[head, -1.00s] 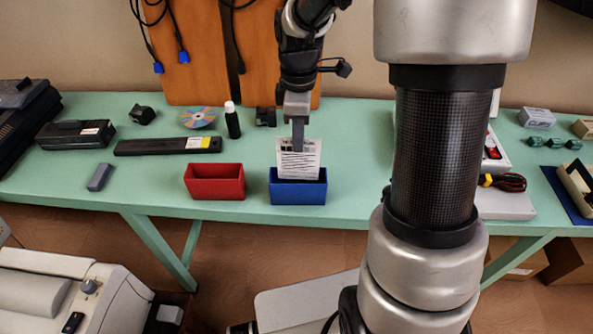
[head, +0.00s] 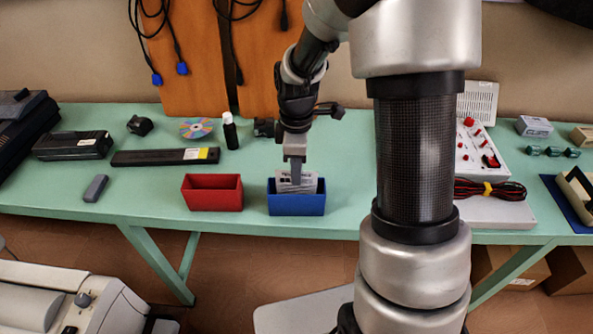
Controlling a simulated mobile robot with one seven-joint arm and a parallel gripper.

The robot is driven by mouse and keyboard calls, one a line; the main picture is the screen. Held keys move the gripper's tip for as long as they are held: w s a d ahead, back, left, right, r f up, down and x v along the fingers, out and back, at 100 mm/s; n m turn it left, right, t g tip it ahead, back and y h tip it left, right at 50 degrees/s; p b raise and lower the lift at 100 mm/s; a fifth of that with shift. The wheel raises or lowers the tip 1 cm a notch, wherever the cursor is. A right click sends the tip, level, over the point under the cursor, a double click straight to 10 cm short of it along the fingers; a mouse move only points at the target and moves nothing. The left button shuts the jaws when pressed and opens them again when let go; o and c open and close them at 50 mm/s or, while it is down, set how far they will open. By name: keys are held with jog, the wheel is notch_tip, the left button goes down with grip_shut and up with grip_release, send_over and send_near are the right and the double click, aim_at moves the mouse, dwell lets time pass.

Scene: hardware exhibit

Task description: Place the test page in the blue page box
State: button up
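The test page (head: 308,183) is a pale sheet with dark print. It stands upright, with its lower part hidden inside the blue page box (head: 297,204) near the table's front edge. Its top part shows above the box's rim. My gripper (head: 296,181) points down at the page's top edge, directly over the blue box. The fingers overlap the page, and they look narrow and close together on it. The fingertips are small in this view.
A red box (head: 212,193) stands just left of the blue box. A device with red knobs (head: 478,147) and cables (head: 489,190) are at right.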

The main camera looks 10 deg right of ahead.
jog(key=shift+o, duration=0.9)
jog(key=shift+r, duration=0.1)
